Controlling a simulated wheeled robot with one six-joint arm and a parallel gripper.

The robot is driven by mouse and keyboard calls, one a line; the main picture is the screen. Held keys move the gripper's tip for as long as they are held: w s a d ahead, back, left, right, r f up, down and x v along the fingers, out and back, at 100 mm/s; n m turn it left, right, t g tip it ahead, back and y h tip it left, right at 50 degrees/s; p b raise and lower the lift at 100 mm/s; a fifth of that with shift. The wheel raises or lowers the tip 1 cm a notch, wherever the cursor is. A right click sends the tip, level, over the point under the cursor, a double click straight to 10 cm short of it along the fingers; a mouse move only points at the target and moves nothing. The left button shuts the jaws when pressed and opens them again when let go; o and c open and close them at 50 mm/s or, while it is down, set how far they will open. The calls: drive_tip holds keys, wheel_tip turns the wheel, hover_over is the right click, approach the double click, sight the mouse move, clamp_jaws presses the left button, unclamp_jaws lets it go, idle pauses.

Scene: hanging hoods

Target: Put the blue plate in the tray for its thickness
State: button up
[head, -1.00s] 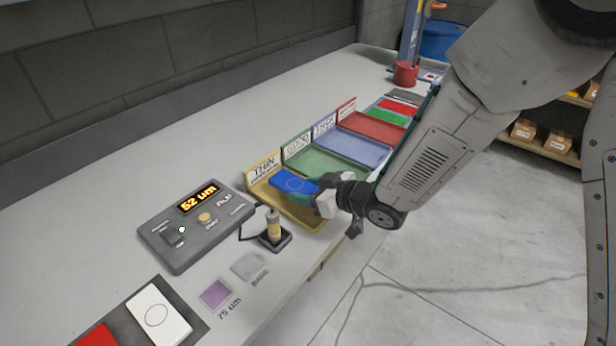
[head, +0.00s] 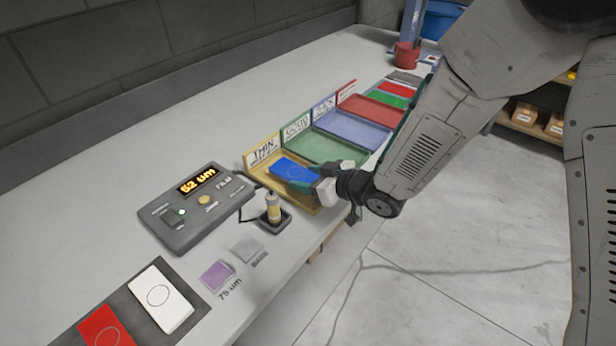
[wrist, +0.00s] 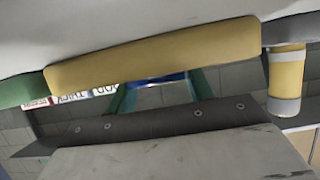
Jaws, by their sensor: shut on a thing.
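The blue plate (head: 293,171) is at the yellow tray labelled THIN (head: 297,199), over its inside. My gripper (head: 318,184) is shut on the plate's near right edge. Whether the plate touches the tray floor I cannot tell. In the wrist view a strip of blue plate (wrist: 160,80) shows between the teal fingers, behind the yellow tray's edge (wrist: 150,58). To the right along the row are the green tray (head: 322,149), the blue tray (head: 352,133) and the red tray (head: 378,110), each with a label board.
A probe in a stand (head: 272,210) is close beside the yellow tray. White (head: 160,297) and red (head: 105,326) plates lie on a dark mat at the front left. A red cup (head: 406,55) stands at the far end.

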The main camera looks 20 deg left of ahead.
drive_tip(key=shift+f, duration=0.6)
drive_tip(key=o, duration=1.1)
drive_tip(key=shift+o, duration=0.2)
